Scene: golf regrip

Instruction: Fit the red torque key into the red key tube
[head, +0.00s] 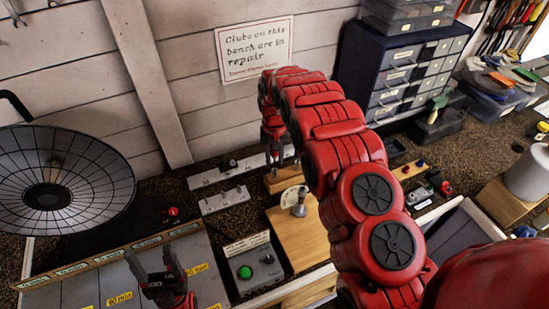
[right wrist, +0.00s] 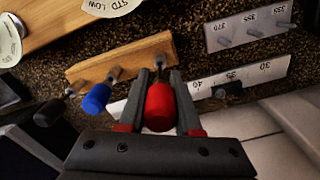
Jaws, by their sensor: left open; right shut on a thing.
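The red torque key (right wrist: 159,104) has a rounded red handle between the fingers of my right gripper (right wrist: 160,76), which is shut on it. Its shaft points at the right end of a wooden block (right wrist: 138,54). I cannot tell whether the shaft is in the block or only close to it. No separate red tube is clearly visible. In the head view my right gripper (head: 279,158) hangs over the same wooden block (head: 284,181); the key is too small there to make out. My left gripper (head: 152,258) is open and empty at the lower left.
A blue key (right wrist: 97,98) and a black key (right wrist: 50,111) stand in the block, left of the red one. A white marked rail (right wrist: 238,80) and a grey rack (right wrist: 250,25) lie near. A box with a green button (head: 244,272) sits in front. A mesh dish (head: 60,165) stands left.

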